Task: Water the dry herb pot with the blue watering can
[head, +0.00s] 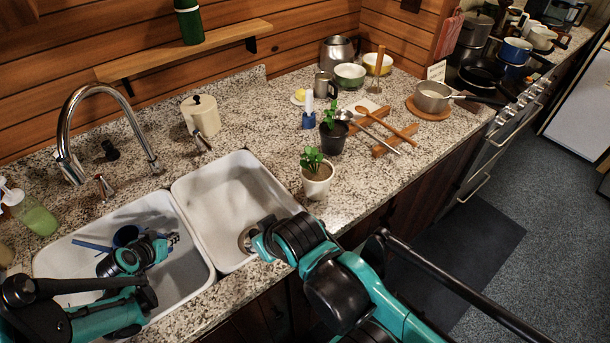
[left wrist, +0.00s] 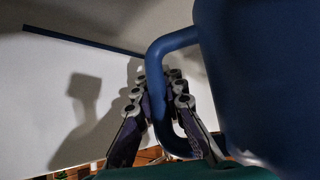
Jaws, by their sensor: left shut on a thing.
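The blue watering can (head: 125,236) is over the left sink basin, partly hidden by my left gripper (head: 168,241); its thin spout (head: 92,245) points left. In the left wrist view, my left gripper's fingers (left wrist: 168,112) are closed around the blue handle (left wrist: 160,68), beside the can's big body (left wrist: 265,70). A leafy herb stands in a white pot (head: 317,186) near the counter's front edge. Another stands in a black pot (head: 331,143) just behind it. I cannot tell which soil is dry. My right arm reaches the right basin's front edge; its fingers are not clear.
A soap bottle (head: 35,215) is at far left.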

